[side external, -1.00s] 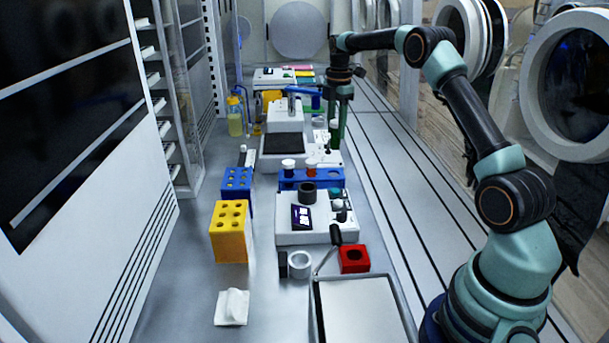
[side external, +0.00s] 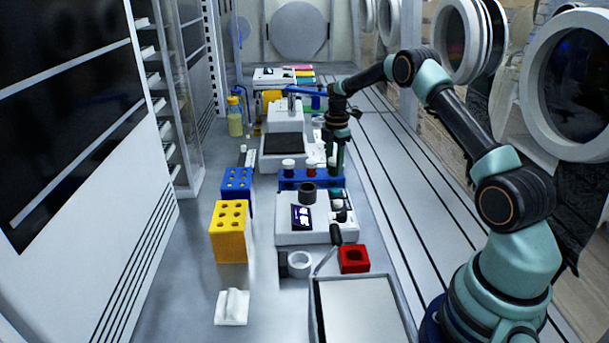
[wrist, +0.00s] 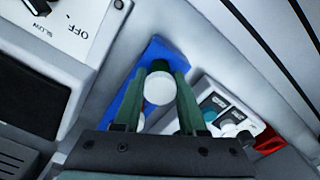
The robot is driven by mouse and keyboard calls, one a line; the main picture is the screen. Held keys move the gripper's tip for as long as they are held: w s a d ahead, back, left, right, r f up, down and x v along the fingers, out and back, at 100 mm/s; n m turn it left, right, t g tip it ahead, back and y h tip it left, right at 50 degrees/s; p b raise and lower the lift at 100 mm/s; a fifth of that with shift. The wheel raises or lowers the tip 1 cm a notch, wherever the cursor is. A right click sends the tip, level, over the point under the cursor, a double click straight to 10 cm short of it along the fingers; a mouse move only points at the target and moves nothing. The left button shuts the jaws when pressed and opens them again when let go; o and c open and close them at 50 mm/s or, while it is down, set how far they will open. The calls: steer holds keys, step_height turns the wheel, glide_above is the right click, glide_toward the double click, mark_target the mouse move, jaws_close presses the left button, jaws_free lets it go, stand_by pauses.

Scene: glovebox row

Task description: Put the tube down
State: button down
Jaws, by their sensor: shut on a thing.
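My gripper (side external: 336,158) points down at the right end of the low blue rack (side external: 297,185). It is shut on a tube with a white cap (wrist: 158,88); the cap sits between the two green fingers in the wrist view. The tube's dark green body (side external: 332,168) is upright over or in the right end of the rack. I cannot tell whether its lower end is inside a hole. Two other white-capped tubes stand in the rack, one dark blue (side external: 289,170) and one orange-red (side external: 311,169). The rack shows behind the held tube in the wrist view (wrist: 126,88).
A white device (side external: 290,232) with a dark round top stands just in front of the rack. A balance (side external: 283,145) stands behind it. A yellow rack (side external: 229,245) and another blue rack (side external: 237,182) are at left. A red block (side external: 354,259) is in front. The right-hand floor strip is clear.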

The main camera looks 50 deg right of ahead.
steer(key=shift+f, duration=0.1)
steer(key=shift+c, duration=2.3)
jaws_free()
